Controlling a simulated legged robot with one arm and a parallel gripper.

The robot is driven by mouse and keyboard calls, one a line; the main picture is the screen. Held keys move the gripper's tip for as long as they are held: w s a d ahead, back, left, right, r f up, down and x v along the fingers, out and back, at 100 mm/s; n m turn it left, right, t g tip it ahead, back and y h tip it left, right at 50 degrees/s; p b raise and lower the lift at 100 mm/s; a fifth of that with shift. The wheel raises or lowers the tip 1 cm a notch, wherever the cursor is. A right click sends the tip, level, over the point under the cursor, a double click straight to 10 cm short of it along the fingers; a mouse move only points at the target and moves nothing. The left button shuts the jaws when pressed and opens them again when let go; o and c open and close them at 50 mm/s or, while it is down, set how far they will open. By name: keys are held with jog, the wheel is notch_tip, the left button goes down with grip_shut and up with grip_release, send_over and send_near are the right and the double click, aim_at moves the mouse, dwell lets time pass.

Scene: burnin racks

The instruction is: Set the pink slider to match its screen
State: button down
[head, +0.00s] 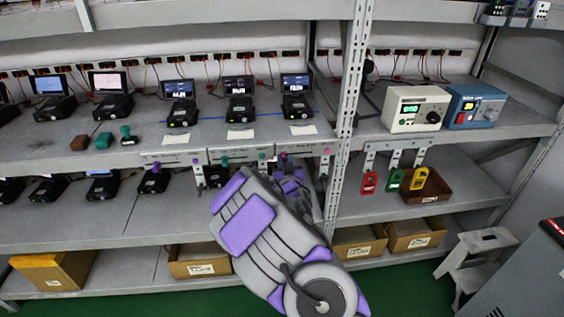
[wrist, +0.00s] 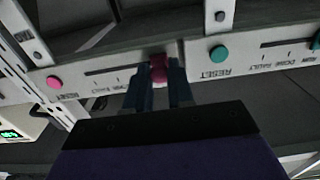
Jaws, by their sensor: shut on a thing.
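The pink slider (wrist: 159,68) is a pink knob on a pale panel with a slot and small printed marks. The slot runs left from the knob in the wrist view, where the lettering is upside down. My gripper (wrist: 157,85) is shut on the knob, a finger on each side. In the head view my gripper (head: 290,174) is at the right-hand panel on the shelf edge, and my arm hides part of it. A small screen (head: 296,82) stands on the shelf above this panel; its reading is too small to tell.
A pink reset button (wrist: 53,82) sits on the same panel. The neighbouring panel has a teal reset button (wrist: 218,53). A metal rack post (head: 346,100) stands just right of the panel. Right of it, red, green and yellow tags (head: 395,179) hang from the shelf edge.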

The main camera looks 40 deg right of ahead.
jog(key=shift+s+d+p, duration=0.25)
jog(key=shift+s+d, duration=0.1)
jog(key=shift+d, duration=0.25)
jog(key=shift+s+d+p, duration=0.2)
jog(key=shift+s+d, duration=0.15)
jog(key=shift+d, duration=0.25)
jog(key=c, duration=1)
grip_release()
